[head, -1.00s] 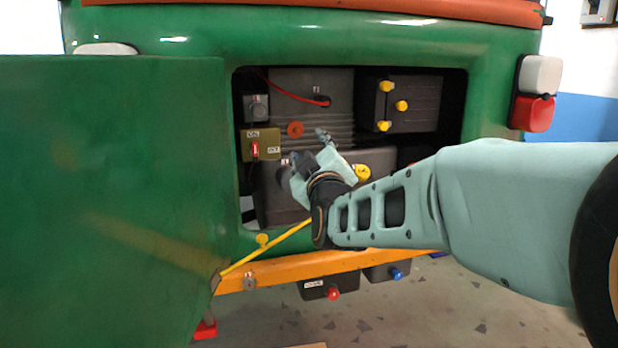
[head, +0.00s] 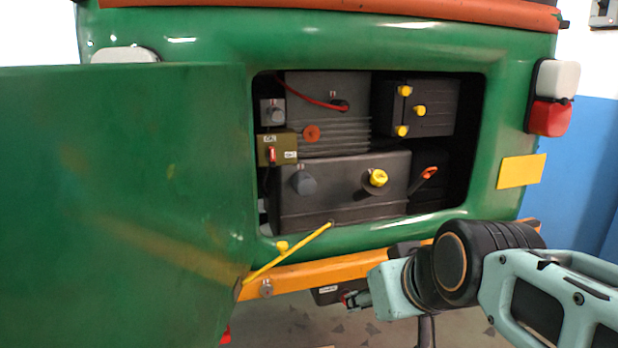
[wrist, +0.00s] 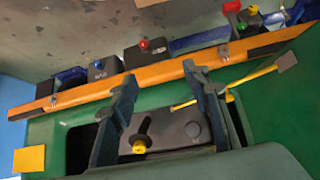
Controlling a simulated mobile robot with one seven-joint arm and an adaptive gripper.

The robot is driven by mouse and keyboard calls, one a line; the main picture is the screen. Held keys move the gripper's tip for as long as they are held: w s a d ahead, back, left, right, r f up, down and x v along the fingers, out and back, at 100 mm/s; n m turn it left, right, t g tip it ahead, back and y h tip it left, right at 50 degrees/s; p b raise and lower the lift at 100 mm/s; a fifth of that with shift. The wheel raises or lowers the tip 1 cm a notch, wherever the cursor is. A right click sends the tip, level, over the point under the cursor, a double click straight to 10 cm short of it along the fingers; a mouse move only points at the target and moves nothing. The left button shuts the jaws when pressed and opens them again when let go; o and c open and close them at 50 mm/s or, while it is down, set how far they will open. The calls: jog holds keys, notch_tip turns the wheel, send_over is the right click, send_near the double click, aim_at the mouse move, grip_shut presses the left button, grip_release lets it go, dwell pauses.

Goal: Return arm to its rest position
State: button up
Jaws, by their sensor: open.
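My gripper (head: 352,299) is in the lower middle of the head view, below and in front of the orange bumper, clear of the engine bay. In the wrist view its two dark fingers (wrist: 159,72) stand apart with nothing held between them. My arm reaches in from the lower right.
The green rickshaw's rear bay is open, with its green door (head: 120,200) swung left and a yellow prop rod (head: 290,252) across the corner. A dark tank (head: 340,205) with a yellow cap (head: 378,178) sits inside. The orange bumper (head: 320,270) runs close behind my gripper.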

jog(key=s+d+f+m+g+h+p, duration=0.2)
jog(key=s+m+g, duration=0.1)
jog(key=s, duration=0.6)
notch_tip(320, 180, up, 26)
jog(key=p, duration=2.6)
jog(key=shift+n, duration=0.3)
jog(key=shift+f, duration=0.1)
